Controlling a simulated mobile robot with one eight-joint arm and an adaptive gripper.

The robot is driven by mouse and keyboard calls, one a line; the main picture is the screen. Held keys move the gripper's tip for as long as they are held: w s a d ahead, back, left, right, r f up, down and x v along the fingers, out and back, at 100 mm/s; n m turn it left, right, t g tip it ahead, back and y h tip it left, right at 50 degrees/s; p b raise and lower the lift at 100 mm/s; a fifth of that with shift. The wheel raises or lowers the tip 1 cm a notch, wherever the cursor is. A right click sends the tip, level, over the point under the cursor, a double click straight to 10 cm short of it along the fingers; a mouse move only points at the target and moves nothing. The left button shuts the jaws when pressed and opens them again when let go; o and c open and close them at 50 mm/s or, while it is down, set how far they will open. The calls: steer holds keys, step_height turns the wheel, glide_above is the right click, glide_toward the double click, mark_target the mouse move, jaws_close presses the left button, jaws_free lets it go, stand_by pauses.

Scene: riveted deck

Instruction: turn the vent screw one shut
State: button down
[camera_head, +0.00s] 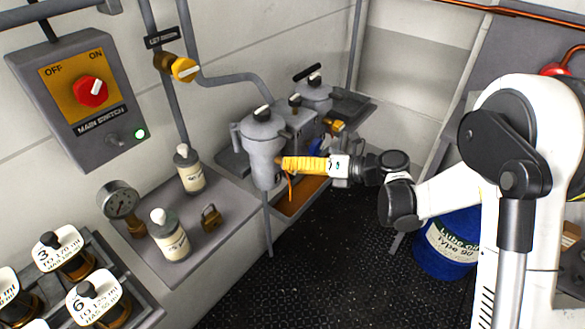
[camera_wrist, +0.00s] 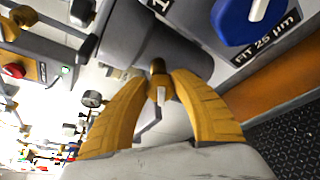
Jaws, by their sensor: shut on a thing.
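The vent screw one (camera_wrist: 158,68) is a small brass screw on the side of a grey cylindrical filter housing (camera_wrist: 160,40). A small pale mark shows at its outer end. My gripper (camera_wrist: 161,84) has yellow ribbed fingers, which close on the screw from both sides in the wrist view. In the head view my gripper (camera_head: 284,163) reaches in from the right to the side of the grey housing (camera_head: 262,140). There the screw is mostly hidden by the fingers, and I cannot tell how far it is turned.
A blue knob (camera_wrist: 248,18) with a "FIT 25 µm" label is close to my fingers. A second grey housing (camera_head: 315,96) stands behind. A blue drum (camera_head: 448,245) stands below my arm.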

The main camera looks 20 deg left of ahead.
steer(key=m+y, duration=0.1)
steer(key=m, duration=0.1)
steer(key=m+g+y, duration=0.1)
steer(key=m, duration=0.2)
steer(key=shift+g, duration=0.3)
stand_by(0.4)
steer(key=c, duration=1)
jaws_free()
steer(key=d, duration=1.2)
steer(key=shift+r, duration=0.35)
